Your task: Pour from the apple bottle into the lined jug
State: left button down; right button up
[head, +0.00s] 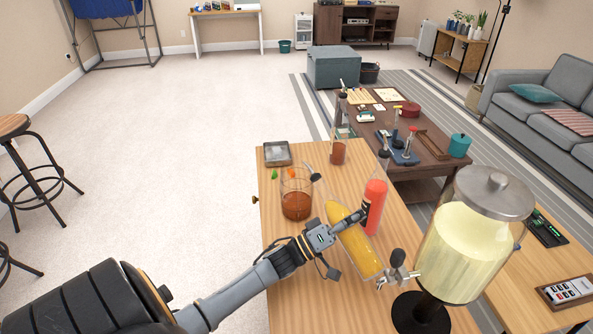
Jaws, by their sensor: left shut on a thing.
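The apple bottle (357,246), filled with yellow liquid, is held by my left gripper (349,222), which is shut around its upper body. The bottle leans, its narrow neck end pointing up and left toward the jug, its base toward the dispenser. The jug (296,199) is a clear glass vessel standing upright on the wooden counter, partly filled with brown-orange liquid. The bottle's dark tip is just right of the jug's rim. No stream of liquid shows. Any lines on the jug are too small to tell. My right gripper is not in view.
A red bottle (374,206) stands close behind the held bottle. A large drink dispenser (461,250) is at the right. A small glass (338,152) and a grey tray (277,153) are at the counter's far end. Small green and orange pieces lie near the jug.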

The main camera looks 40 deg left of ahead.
pick_arm(q)
jog(key=shift+w+a+r+n+t+y+p, duration=0.1)
jog(key=shift+r+n+t+y+p, duration=0.5)
jog(key=shift+r+n+p, duration=0.75)
jog(key=shift+a+r+n+t+y+p, duration=0.1)
jog(key=shift+r+n+t+y+p, duration=0.45)
jog(key=shift+r+n+p, duration=0.75)
jog(key=shift+r+n+y, duration=0.15)
jog(key=shift+n+y, duration=0.2)
jog(key=shift+r+n+y+p, duration=0.4)
jog(key=shift+n+p, duration=0.25)
jog(key=shift+n, duration=0.25)
dwell(4.1)
